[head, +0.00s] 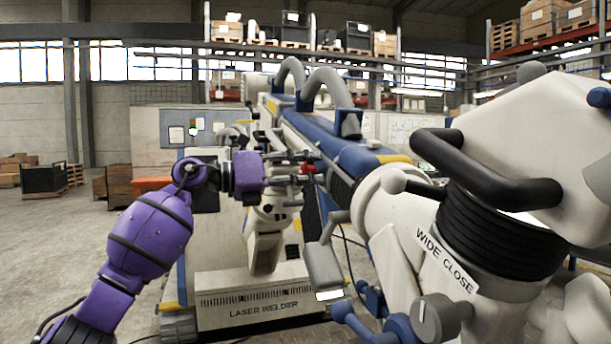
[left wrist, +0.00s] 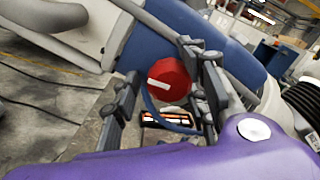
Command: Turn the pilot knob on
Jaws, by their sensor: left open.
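A red knob (left wrist: 168,80) with a white bar on its face shows in the left wrist view, beside a blue machine panel; I take it as the pilot knob, though no label naming it is readable. My right gripper is not in view.
A large white and blue machine marked "LASER WELDER" (head: 263,309) stands ahead. A white head with a black handle (head: 485,175) and the label "WIDE CLOSE" fills the right side, with a grey knob (head: 435,318) below. Open floor (head: 60,240) lies at left.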

